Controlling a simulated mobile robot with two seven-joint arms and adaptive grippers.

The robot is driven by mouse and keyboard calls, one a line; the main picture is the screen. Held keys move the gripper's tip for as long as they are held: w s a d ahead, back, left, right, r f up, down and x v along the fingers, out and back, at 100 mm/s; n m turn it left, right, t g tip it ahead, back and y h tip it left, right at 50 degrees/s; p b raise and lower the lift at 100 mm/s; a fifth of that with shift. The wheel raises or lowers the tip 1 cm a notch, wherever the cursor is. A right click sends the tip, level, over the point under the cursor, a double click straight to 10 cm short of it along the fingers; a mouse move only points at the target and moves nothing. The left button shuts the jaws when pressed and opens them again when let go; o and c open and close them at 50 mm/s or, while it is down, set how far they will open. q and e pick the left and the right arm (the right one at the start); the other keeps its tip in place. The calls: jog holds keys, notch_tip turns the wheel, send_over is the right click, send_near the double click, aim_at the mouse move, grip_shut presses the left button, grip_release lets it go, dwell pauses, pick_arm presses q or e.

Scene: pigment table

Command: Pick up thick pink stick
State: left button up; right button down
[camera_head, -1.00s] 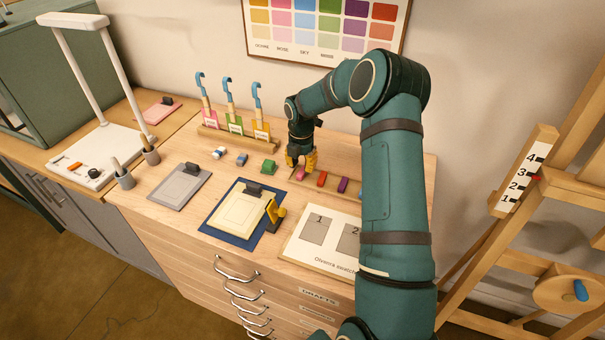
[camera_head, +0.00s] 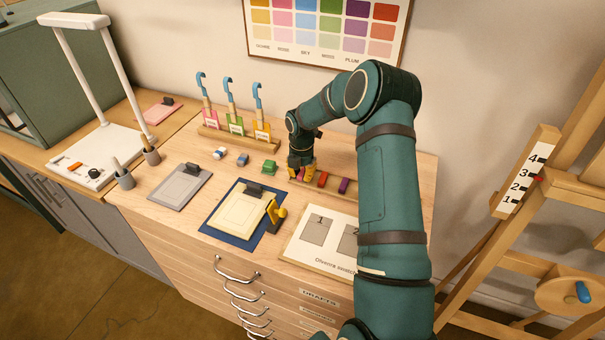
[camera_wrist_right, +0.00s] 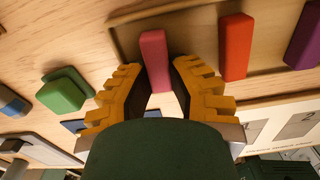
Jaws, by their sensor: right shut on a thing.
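The pink stick (camera_wrist_right: 155,58) stands between the yellow fingers of my right gripper (camera_wrist_right: 156,70) in the right wrist view. The fingers are shut on its sides. The stick's far end shows beyond the fingertips, over the shallow wooden tray (camera_wrist_right: 195,18). I cannot tell whether it still touches the tray. In the head view my right gripper (camera_head: 301,172) is low at the tray's left end, and its fingers hide most of the stick. My left gripper is not in view.
A red-orange stick (camera_head: 322,179) and a purple stick (camera_head: 343,185) lie close to the right of the gripper. A green block (camera_head: 269,167) is to the left. A yellow-handled tool (camera_head: 277,212) and the swatch board (camera_head: 310,250) are in front.

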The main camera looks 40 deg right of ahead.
aim_at(301, 174)
notch_tip(301, 174, up, 10)
jog(key=shift+p, duration=0.45)
dwell(0.4)
